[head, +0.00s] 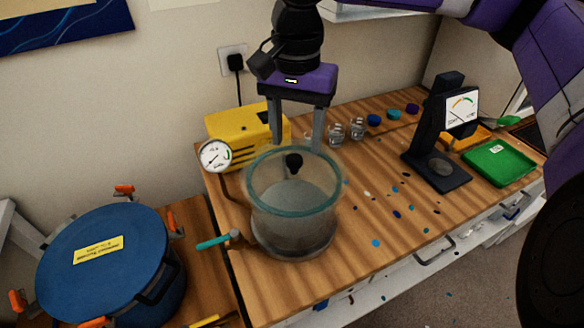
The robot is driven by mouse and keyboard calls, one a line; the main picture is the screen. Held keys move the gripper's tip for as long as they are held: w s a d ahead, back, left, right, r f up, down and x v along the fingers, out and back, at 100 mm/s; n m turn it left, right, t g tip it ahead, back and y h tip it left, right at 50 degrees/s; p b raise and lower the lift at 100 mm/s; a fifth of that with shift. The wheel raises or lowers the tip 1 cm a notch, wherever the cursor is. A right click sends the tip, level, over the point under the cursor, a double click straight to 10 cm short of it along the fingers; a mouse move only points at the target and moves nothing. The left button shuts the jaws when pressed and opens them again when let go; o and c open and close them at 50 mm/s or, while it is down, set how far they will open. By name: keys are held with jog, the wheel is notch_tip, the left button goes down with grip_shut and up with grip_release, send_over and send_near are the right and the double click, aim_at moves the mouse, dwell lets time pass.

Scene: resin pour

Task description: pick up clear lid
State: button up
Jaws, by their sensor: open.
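The clear lid (268,183) shows as a see-through disc with a teal-tinted rim and a black knob (293,163) at its middle. It appears to sit on top of a clear round chamber (292,225) on the wooden bench. My gripper (296,143) points down above the lid, with its two grey fingers spread apart and nothing between them. The fingertips are over the far part of the lid in the picture, near the knob. The gap in height between fingertips and knob cannot be judged.
A yellow pump (247,125) and a pressure gauge (215,156) stand beside the chamber. Small clear cups (357,128), a black stand (440,160) and a green tray (499,161) are to the right. A blue lidded pot (104,262) is at left. Coloured drops litter the bench (330,270).

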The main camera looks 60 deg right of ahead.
aim_at(294, 158)
jog(key=shift+w+f+p, duration=0.2)
jog(key=shift+f+p, duration=0.6)
jog(key=shift+f, duration=2.25)
grip_shut()
jog(key=shift+r, duration=0.1)
